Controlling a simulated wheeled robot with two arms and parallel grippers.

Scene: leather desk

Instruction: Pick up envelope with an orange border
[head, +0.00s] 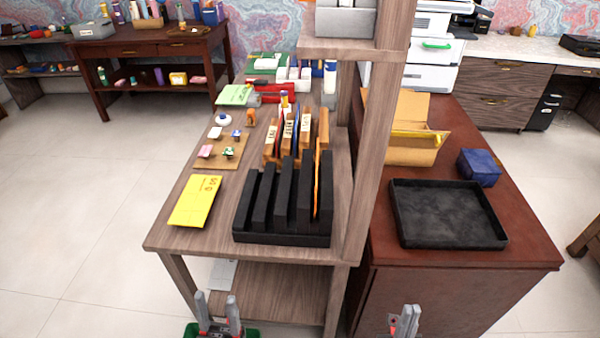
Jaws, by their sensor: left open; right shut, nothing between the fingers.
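A thin upright item with an orange edge (324,185) stands in the right slot of a black file sorter (282,238) on the wooden desk; only its edge shows, so I cannot tell its full shape. A yellow envelope-like packet (195,200) lies flat left of the sorter; I see no orange border on it. My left gripper (218,299) is open and empty at the bottom of the head view, in front of and below the desk edge. My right gripper (408,314) is shut and empty at the bottom right, in front of the red-brown desk.
A wooden post (380,120) rises right of the sorter. Behind it stands a wooden rack (270,152) with labelled items; a small board (220,152) with stamps is to its left. The red-brown desk holds a black tray (447,240), a blue box (479,166) and an open cardboard box (415,150).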

